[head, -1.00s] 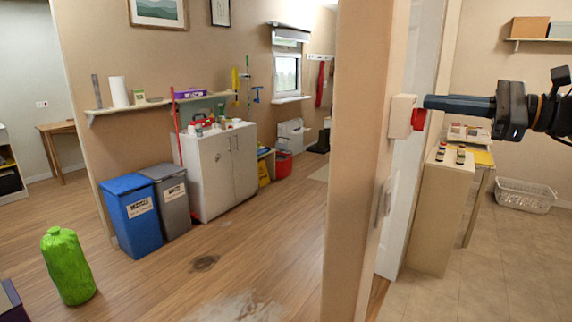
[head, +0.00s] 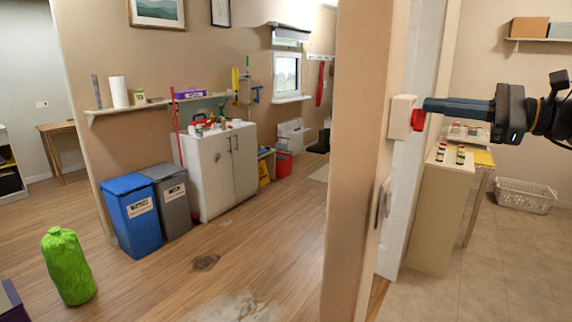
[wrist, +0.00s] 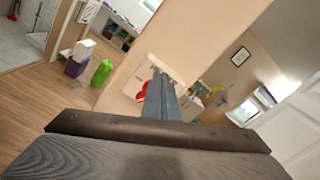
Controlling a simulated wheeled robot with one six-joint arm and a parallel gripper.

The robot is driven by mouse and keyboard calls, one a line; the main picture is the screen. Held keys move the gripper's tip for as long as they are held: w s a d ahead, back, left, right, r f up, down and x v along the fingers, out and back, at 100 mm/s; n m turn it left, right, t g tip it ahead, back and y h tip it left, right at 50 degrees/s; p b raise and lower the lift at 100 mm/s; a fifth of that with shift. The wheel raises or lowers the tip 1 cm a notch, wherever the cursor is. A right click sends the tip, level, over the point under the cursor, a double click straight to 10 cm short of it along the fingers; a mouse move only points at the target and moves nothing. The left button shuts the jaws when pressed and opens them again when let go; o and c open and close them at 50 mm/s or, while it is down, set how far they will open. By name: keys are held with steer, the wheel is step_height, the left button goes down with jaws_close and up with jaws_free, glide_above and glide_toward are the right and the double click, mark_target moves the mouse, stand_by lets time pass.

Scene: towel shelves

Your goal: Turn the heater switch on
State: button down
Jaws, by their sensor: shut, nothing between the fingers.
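The heater switch is a cream box (head: 402,117) on the wall edge with a red part (head: 419,120) on its right side. In the wrist view the switch box (wrist: 150,68) is ahead of my fingers, and its red part (wrist: 142,95) shows just left of them. My gripper (head: 428,104) is shut and empty. It comes in from the right with its tips at the upper part of the red piece. Whether the tips touch it I cannot tell. The fingers (wrist: 160,98) hide part of the switch in the wrist view.
The wall end (head: 360,160) carrying the switch stands beside a white door (head: 405,220). A wooden cabinet (head: 440,215) with small bottles is below my gripper. A white basket (head: 525,195) sits on the tiles at right. The tiled floor in front is clear.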

steer(key=shift+s+a+f+p, duration=0.1)
steer(key=shift+s+a+p, duration=0.2)
steer(key=shift+p, duration=0.6)
steer(key=shift+s+a+f+p, duration=0.15)
steer(key=shift+s+f+p, duration=0.25)
steer(key=shift+p, duration=0.45)
steer(key=shift+r, duration=0.15)
steer(key=shift+s+a+r+p, duration=0.15)
steer(key=shift+s+p, duration=0.1)
steer(key=shift+p, duration=0.2)
steer(key=p+v, duration=0.1)
steer(key=v, duration=0.5)
steer(key=shift+p, duration=0.3)
steer(key=shift+w+a, duration=0.1)
